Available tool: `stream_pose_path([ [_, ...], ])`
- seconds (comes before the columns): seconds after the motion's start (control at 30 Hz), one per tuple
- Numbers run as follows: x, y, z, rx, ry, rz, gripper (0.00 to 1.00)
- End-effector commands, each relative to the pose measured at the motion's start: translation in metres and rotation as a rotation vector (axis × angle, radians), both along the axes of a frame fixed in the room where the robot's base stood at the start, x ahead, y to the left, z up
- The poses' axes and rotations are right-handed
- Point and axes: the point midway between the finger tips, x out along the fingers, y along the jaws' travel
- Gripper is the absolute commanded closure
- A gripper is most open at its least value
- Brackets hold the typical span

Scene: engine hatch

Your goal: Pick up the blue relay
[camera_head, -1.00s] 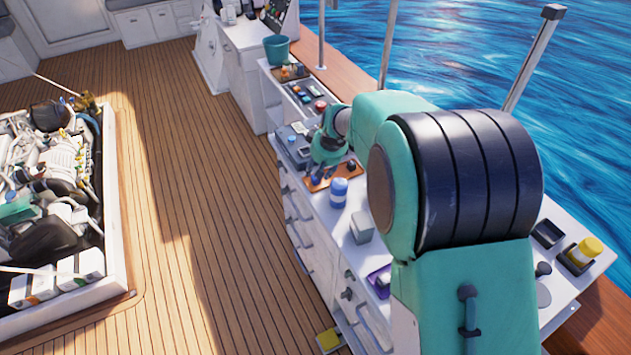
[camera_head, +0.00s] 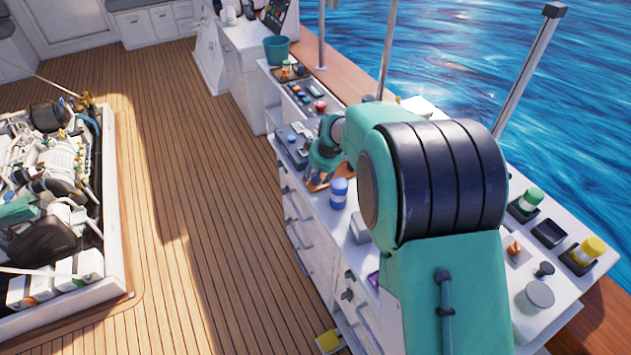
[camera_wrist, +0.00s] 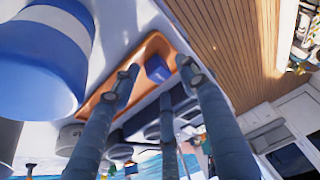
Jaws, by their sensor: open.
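The blue relay (camera_wrist: 157,68) is a small blue block lying in a shallow orange tray (camera_wrist: 112,83) in the wrist view. My gripper (camera_wrist: 158,82) is open, its blue-grey fingers spread around the relay's position in the picture. The relay shows between the fingertips, and I see no finger closed on it. The exact gap between fingertips and relay is hard to judge. In the head view, my gripper (camera_head: 319,172) is low over the orange tray (camera_head: 316,186), and the relay cannot be made out there.
A blue-and-white jar (camera_head: 339,192) stands close beside the tray and looms large in the wrist view (camera_wrist: 42,60). A grey box (camera_head: 360,228) stands nearer. Grey devices (camera_head: 293,145) lie beyond the tray. Green (camera_head: 526,203) and yellow (camera_head: 588,250) jars stand at right.

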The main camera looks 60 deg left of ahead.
Motion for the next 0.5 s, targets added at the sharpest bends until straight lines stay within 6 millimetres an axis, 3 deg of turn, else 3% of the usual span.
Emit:
stream_pose_path([
  [0.5, 0.0000, 0.0040, -0.0084, 0.001, 0.000, 0.000, 0.56],
])
